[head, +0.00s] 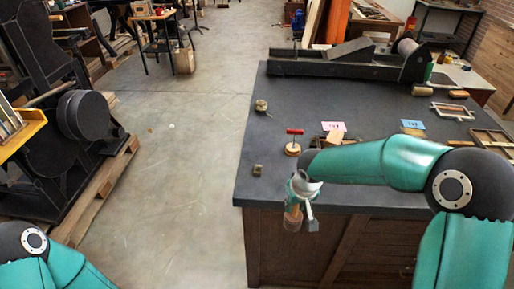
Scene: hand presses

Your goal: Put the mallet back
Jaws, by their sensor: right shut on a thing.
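My right gripper (301,200) hangs just past the front left edge of the dark worktop, pointing down. It is shut on a tan wooden piece (292,221), which looks like the mallet; my fingers hide part of it. The piece hangs in front of the cabinet's wooden side, apart from the worktop. My left gripper is out of view; only part of my left arm shows at the lower left.
On the dark worktop (258,140) are a red-handled tool (295,132), a round wooden knob (261,105) and a small block (257,170). Pink (333,126) and blue (413,124) cards lie farther right. A press bed (335,67) fills the back. Open floor (190,180) lies left.

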